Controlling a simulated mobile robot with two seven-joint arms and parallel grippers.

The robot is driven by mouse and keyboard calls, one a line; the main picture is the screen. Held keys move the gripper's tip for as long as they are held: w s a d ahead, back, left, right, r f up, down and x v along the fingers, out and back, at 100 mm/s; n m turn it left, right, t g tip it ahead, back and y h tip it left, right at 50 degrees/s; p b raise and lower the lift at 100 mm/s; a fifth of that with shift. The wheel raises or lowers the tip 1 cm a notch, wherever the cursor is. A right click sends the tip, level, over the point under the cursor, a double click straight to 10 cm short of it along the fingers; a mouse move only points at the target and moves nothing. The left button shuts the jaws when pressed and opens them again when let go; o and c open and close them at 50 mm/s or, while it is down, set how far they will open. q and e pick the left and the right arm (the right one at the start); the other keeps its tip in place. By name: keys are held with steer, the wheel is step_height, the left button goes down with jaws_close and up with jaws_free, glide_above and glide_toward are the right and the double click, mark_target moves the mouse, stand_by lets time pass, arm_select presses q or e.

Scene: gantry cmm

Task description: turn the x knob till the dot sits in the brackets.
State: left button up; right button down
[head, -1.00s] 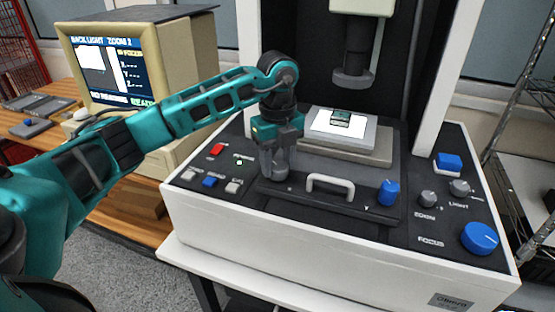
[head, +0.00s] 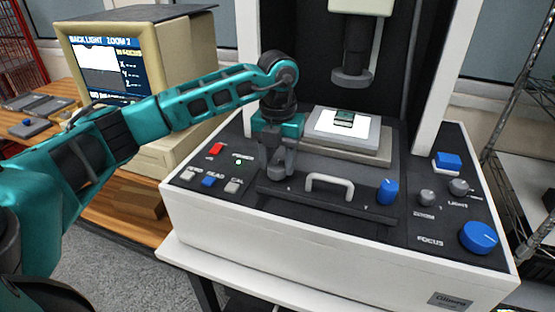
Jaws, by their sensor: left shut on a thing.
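My left gripper (head: 279,170) points down at the left end of the dark stage bar and is shut on a knob there. The fingers hide the knob, at the place of the x knob. The blue Y knob (head: 388,191) stands at the bar's right end, untouched. The monitor screen (head: 107,68) at the upper left shows a white shape on dark, with "BACK LIGHT ZOOM", "IN FOCUS" and X, Y, Z lines. I cannot make out a dot or brackets on it. My right gripper is not in view.
A small dark part (head: 344,117) lies on the white stage plate (head: 325,125) under the lens (head: 352,75). A grey handle (head: 330,186) stands right of the gripper. Several buttons (head: 209,181) are at left; the blue focus knob (head: 479,237) is at right.

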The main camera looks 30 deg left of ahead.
mark_target(278, 164)
arm_select(q)
steer(key=shift+m, duration=1.1)
steer(key=o, duration=1.1)
steer(key=shift+c, duration=0.2)
step_height(278, 164, up, 13)
